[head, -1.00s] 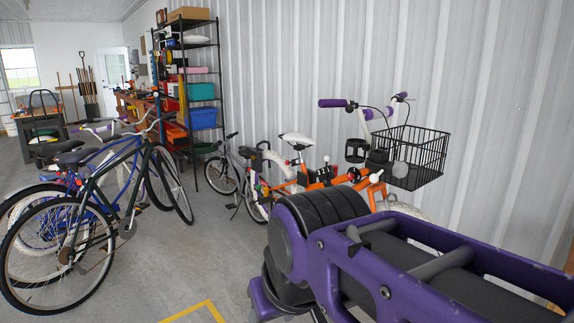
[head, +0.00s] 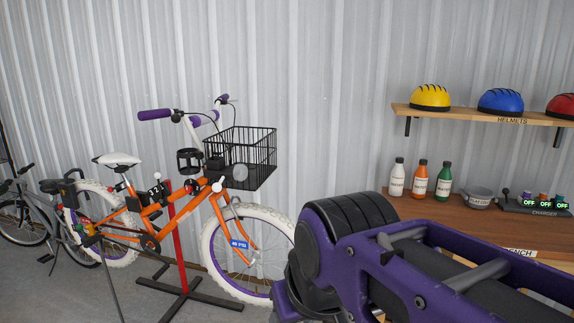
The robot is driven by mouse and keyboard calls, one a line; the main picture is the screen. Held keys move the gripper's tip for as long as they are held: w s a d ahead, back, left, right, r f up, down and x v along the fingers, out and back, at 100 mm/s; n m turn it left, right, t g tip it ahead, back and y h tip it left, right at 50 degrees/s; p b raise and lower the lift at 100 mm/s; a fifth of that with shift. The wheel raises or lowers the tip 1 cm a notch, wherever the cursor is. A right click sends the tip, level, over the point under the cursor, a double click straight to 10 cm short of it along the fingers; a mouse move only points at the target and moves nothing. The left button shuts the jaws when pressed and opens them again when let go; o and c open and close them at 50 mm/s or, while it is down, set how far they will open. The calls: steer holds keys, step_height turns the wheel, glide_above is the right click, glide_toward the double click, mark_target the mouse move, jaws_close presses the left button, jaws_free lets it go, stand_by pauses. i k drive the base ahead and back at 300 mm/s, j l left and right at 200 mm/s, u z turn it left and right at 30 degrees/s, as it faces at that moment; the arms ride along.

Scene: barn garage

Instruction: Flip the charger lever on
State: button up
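The charger (head: 536,206) sits at the right end of the wooden bench, near the right picture edge. It is a dark strip labelled CHARGER with small green OFF displays. A small dark upright lever with a knob (head: 506,193) stands at its left end. Several battery-like blocks with coloured tops stand behind the displays. My purple and black arm fills the lower right and covers part of the bench front. My gripper is outside the picture, so its state does not show.
White, orange and green bottles (head: 420,180) and a grey bowl (head: 479,197) stand on the bench (head: 460,215) left of the charger. A helmet shelf (head: 470,114) hangs above. An orange bike (head: 180,208) on a stand (head: 182,255) occupies the left.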

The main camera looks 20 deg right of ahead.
mark_target(505, 191)
steer(key=z, duration=2.05)
steer(key=i+l+u, duration=0.4)
steer(key=i+l, duration=0.25)
steer(key=i, duration=0.35)
steer(key=i+l+u, duration=0.45)
steer(key=i+l, duration=0.4)
steer(key=l, duration=0.15)
steer(key=l+u, duration=0.15)
steer(key=l, duration=0.35)
steer(key=k+l+u, duration=0.15)
steer(key=l, duration=0.3)
steer(key=i+j+z, duration=0.1)
steer(key=j+z, duration=0.2)
steer(key=j, duration=0.1)
